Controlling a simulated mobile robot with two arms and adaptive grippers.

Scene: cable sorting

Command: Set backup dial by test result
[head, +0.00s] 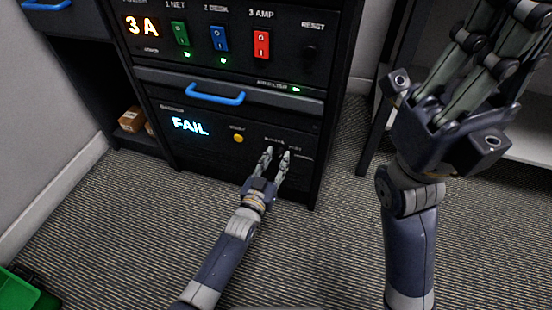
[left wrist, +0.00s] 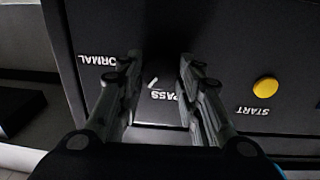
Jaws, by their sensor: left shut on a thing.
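The backup panel on the lower black cabinet front shows a lit blue-white FAIL display (head: 190,126) and a yellow START button (head: 237,138), also seen in the left wrist view (left wrist: 265,87). My left gripper (head: 277,154) is at the panel's right part, its fingers around the backup dial and shut on it. The dial is mostly hidden by the fingers; in the left wrist view a short white mark (left wrist: 153,83) shows between them. Nearby labels read "ORMAL" and "PASS" upside down, partly covered. My right gripper (head: 505,12) is raised at the upper right, fingers apart and empty.
Above are a 3 A display (head: 142,27), green (head: 180,35), blue (head: 218,39) and red (head: 262,44) switches, and a RESET knob (head: 309,51). A drawer with a blue handle (head: 215,94) lies between. A green bin (head: 25,290) stands lower left.

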